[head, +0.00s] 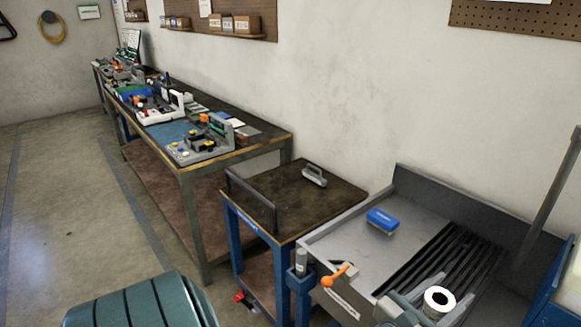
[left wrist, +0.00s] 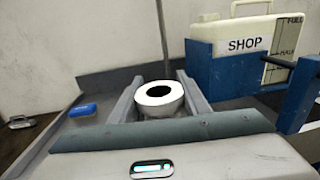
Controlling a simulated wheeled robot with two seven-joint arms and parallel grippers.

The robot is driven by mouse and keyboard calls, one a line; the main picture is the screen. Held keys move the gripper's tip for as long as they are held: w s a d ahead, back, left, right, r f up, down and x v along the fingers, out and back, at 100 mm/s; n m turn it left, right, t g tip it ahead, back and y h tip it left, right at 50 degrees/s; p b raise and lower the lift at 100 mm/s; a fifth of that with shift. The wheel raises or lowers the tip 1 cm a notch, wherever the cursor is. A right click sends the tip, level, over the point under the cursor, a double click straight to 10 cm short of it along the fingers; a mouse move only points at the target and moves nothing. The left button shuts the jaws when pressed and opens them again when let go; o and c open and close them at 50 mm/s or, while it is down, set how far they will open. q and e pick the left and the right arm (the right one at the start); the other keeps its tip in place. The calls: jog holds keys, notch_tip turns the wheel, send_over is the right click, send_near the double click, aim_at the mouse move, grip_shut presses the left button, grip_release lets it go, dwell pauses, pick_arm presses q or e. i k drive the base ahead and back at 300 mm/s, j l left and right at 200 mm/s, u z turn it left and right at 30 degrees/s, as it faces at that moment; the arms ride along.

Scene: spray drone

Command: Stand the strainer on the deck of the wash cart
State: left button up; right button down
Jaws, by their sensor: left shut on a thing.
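The strainer (head: 438,300) looks like a short white cylinder with a dark round opening on top. My left gripper (head: 432,292) is shut on it, one finger on each side, at the lower right of the head view. The strainer also shows between the fingers in the left wrist view (left wrist: 160,95), roughly upright. The grey wash cart (head: 345,243) has a flat deck at left and dark slats at right. The strainer appears over the slatted side; its lower part is hidden, so its clearance cannot be told. My right gripper is out of view.
A blue brush or sponge (head: 382,221) lies on the grey deck, with bare deck around it. An orange-handled valve (head: 337,275) is at the front edge. A dark-topped blue cart (head: 290,205) with a grey handled tool (head: 314,175) adjoins. A SHOP container (left wrist: 240,48) stands behind.

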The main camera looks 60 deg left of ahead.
aim_at(284, 201)
jog(key=k+j, duration=0.15)
jog(key=j, duration=0.2)
jog(key=k+j+z, duration=0.1)
jog(key=j, duration=0.25)
jog(key=k+j, duration=0.25)
jog(key=k+j+z, duration=0.1)
jog(key=j, duration=0.35)
jog(key=j+z, duration=0.15)
jog(key=j, duration=1.35)
jog(key=i+j, duration=0.35)
jog(key=j, duration=0.2)
jog(key=i+j, duration=0.4)
jog(key=j+z, duration=0.05)
jog(key=j, duration=0.05)
